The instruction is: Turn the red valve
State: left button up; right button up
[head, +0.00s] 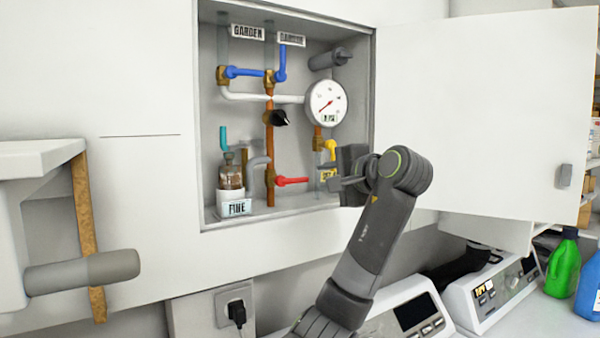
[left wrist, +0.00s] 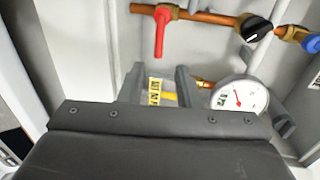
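The red valve handle (head: 292,181) is on the copper pipe low in the open wall cabinet, pointing right in the head view. In the left wrist view the red valve handle (left wrist: 160,35) points down toward my gripper, just beyond the fingertips. My left gripper (head: 333,182) is at the cabinet opening, to the right of the handle. Its two fingers (left wrist: 160,70) are apart with no object held between them; the handle is not between them. A yellow valve (head: 330,150) and yellow label are partly hidden behind the gripper. My right gripper does not show.
A round gauge (head: 326,103), blue valves (head: 245,72) and a black knob (head: 280,118) sit above the red valve. A bottle (head: 231,172) stands to its left. The open cabinet door (head: 490,110) bounds the right side. White machines (head: 405,312) stand below.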

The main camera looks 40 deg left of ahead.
aim_at(301, 180)
pick_arm(q)
jog(key=p+x, duration=0.4)
jog(key=x, duration=0.6)
jog(key=shift+w+a, duration=0.25)
jog(key=shift+a, duration=0.05)
jog(key=shift+p+x, duration=0.45)
jog(key=shift+x, duration=0.35)
jog(key=shift+f, duration=0.2)
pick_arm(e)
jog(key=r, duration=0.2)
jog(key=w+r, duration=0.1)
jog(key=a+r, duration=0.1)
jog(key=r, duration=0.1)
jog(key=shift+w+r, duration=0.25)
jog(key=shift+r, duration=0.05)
pick_arm(q)
jog(key=shift+d, duration=0.1)
grip_shut()
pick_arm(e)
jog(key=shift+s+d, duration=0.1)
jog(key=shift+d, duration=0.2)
